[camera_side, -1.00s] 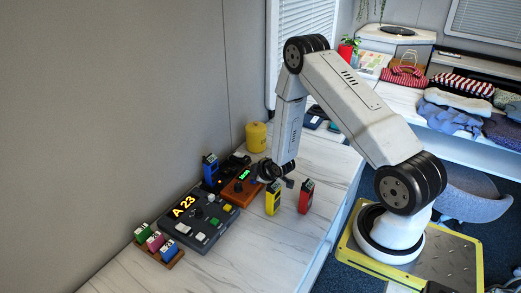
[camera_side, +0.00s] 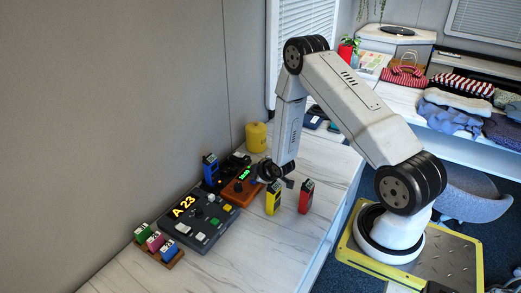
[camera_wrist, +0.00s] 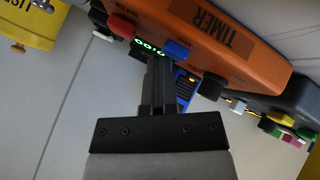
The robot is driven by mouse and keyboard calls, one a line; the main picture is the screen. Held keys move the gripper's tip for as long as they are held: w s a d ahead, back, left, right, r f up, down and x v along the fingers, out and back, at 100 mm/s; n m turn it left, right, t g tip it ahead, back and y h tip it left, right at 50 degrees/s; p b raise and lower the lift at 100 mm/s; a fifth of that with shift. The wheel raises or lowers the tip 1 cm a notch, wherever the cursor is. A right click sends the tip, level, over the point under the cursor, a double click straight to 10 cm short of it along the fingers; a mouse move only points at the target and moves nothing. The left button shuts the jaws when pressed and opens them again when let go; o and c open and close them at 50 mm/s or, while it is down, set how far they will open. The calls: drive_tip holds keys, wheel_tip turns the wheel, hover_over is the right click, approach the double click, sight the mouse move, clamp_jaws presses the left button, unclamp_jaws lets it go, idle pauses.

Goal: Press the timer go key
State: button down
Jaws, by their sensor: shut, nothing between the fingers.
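Small lettering by the keys is not legible, so I cannot tell which is go. My gripper (camera_wrist: 160,62) is shut and empty, its tips at the display's edge just beside the blue key; I cannot tell whether they touch. In the side view the timer (camera_side: 236,192) lies on the bench, with my gripper (camera_side: 265,173) at its right end.
A dark console (camera_side: 200,222) showing A 23 stands left of the timer. A blue radio (camera_side: 210,168) stands behind it; yellow (camera_side: 273,198) and red (camera_side: 305,196) ones stand to the right. A small rack (camera_side: 168,256) holds coloured blocks. The front bench is bare.

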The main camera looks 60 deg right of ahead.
drive_tip(key=shift+s+a+f, duration=0.2)
drive_tip(key=shift+s+f, duration=0.1)
drive_tip(key=shift+s, duration=0.1)
drive_tip(key=shift+r, duration=0.9)
drive_tip(key=shift+w+r, duration=0.1)
drive_tip(key=shift+r, duration=2.45)
drive_tip(key=shift+r, duration=0.1)
